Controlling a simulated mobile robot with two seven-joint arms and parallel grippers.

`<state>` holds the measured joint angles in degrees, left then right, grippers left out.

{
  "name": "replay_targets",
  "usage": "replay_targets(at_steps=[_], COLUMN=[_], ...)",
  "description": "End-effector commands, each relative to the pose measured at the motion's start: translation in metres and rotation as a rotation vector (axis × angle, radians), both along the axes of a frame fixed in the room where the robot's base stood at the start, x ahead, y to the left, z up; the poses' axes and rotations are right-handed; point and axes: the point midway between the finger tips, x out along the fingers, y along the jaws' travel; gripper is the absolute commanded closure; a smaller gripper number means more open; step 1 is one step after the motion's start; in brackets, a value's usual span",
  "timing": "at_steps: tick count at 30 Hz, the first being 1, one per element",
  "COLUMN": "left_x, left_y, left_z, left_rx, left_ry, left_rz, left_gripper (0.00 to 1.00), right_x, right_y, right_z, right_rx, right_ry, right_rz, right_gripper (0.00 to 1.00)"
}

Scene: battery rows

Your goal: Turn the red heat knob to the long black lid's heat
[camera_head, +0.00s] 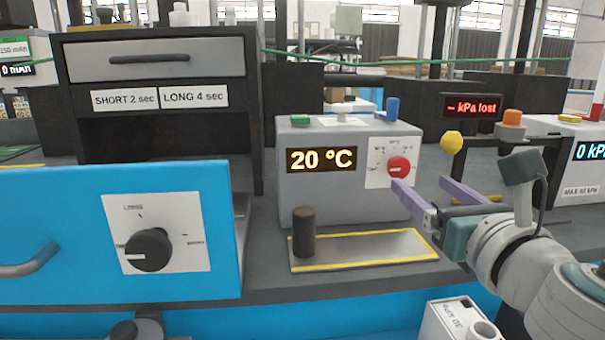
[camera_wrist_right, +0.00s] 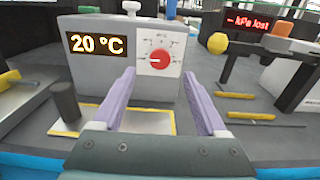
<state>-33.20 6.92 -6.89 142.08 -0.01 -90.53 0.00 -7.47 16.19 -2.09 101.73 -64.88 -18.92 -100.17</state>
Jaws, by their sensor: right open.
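The red heat knob (camera_head: 398,166) sits on a white dial plate on the front of a grey box (camera_head: 342,200) whose display (camera_head: 321,160) reads 20 °C. It also shows in the right wrist view (camera_wrist_right: 160,57), where its pale mark points roughly left. The dial's lettering is too small to read. My right gripper (camera_head: 422,183) is open and empty, its purple fingers pointing at the dial; in the wrist view (camera_wrist_right: 158,75) the knob lies between the fingertips' directions. A dark upright cylinder (camera_head: 304,232) stands on a yellow-edged plate (camera_head: 400,246). My left gripper is out of view.
A blue panel with a black knob (camera_head: 147,250) stands front left, before a dark cabinet labelled SHORT 2 sec and LONG 4 sec (camera_head: 193,97). A yellow knob (camera_head: 452,142) and a red kPa display (camera_head: 471,106) are right of the box. A white container (camera_head: 455,322) is at the bottom.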

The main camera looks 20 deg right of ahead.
Motion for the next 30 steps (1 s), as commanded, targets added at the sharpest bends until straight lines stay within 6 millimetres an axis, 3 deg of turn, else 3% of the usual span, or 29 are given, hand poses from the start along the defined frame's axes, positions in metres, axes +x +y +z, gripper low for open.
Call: replay_targets(at_steps=[6,12,25,30], left_x=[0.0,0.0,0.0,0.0], left_y=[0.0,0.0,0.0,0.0], left_z=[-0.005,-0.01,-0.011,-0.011], left_rx=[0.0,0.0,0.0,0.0], left_ry=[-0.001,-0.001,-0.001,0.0], left_rz=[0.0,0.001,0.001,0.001], left_gripper=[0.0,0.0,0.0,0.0], right_x=[0.04,0.066,0.076,0.076], right_y=[-0.01,-0.016,-0.018,-0.018], right_z=[0.0,-0.001,0.0,0.0], right_rx=[0.002,0.004,0.005,0.005], right_ry=[-0.003,-0.002,0.0,0.0], right_rz=[-0.001,-0.001,-0.001,-0.001], right_gripper=[0.25,0.25,0.25,0.44])
